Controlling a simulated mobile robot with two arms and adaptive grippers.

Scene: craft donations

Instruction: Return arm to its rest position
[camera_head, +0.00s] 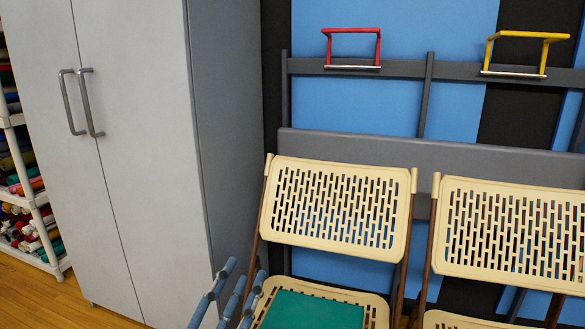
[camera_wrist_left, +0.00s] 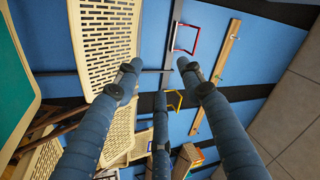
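My left gripper (camera_head: 243,281) shows at the bottom of the head view, in front of the grey cabinet's side and left of the teal item on the near chair. Its blue-grey fingers point upward. In the left wrist view, my left gripper (camera_wrist_left: 160,82) has its three fingers spread apart with nothing between them, so it is open and empty. The rest of the left arm is out of the head view. My right gripper is in neither view.
A tall grey cabinet (camera_head: 150,130) with closed doors stands at left. Two cream perforated folding chairs (camera_head: 340,163) (camera_head: 510,193) stand ahead. A teal flat item (camera_head: 312,312) lies on the nearer seat. Red (camera_head: 353,31) and yellow (camera_head: 515,37) brackets are on the grey rail behind.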

